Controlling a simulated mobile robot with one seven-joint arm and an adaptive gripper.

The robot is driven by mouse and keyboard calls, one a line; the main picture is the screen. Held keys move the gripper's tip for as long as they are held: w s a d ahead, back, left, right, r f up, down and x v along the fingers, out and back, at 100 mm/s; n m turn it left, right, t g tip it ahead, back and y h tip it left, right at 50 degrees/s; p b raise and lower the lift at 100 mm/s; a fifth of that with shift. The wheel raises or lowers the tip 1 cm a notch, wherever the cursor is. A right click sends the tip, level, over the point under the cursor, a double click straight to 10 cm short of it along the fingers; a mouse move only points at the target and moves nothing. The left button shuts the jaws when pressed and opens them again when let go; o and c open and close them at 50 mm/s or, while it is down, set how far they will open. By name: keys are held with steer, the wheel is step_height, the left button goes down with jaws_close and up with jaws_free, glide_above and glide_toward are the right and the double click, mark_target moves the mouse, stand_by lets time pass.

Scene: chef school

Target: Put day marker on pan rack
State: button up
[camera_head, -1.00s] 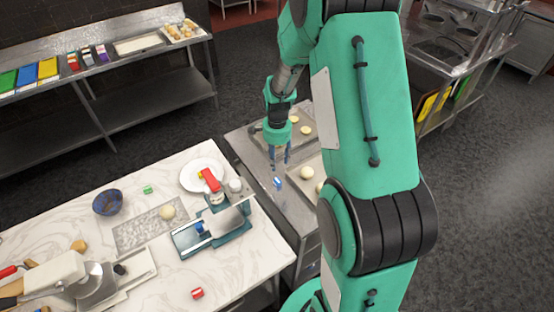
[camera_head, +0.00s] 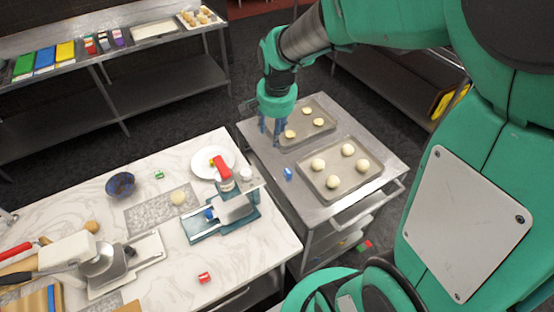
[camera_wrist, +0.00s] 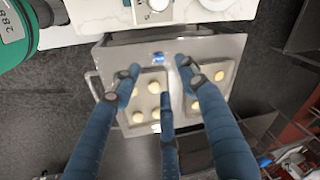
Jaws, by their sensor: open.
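A small blue-and-white day marker (camera_head: 288,174) lies on the bare metal strip of the pan rack's top (camera_head: 262,158), left of the front tray. In the wrist view the day marker (camera_wrist: 158,57) shows on the rack top (camera_wrist: 215,45), beyond and between the finger tips. Its print is too small to read. My gripper (camera_head: 270,132) is open and empty, above the rack's far left part and apart from the marker. The wrist view shows its spread blue fingers (camera_wrist: 157,80) with nothing between them.
Two trays with dough pieces (camera_head: 328,198) (camera_head: 283,146) fill much of the rack top. The marble counter (camera_head: 160,270) at left holds a blue bowl (camera_head: 120,184), plate (camera_head: 202,154), scale (camera_head: 190,233), green marker (camera_head: 159,174) and red marker (camera_head: 204,278). Small coloured items (camera_head: 363,246) lie on a lower shelf.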

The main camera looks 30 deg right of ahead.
steer(key=s+a+r+n+t, duration=0.1)
steer(key=s+a+r+n, duration=0.4)
steer(key=s, duration=0.5)
steer(key=s+a+r+n+t, duration=0.2)
steer(key=s+a+r+n, duration=0.3)
steer(key=s+r, duration=0.4)
steer(key=shift+s+a, duration=0.5)
steer(key=shift+s, duration=0.45)
step_height(320, 180, down, 13)
steer(key=b, duration=1.2)
steer(key=shift+r+b, duration=0.15)
steer(key=shift+b, duration=0.2)
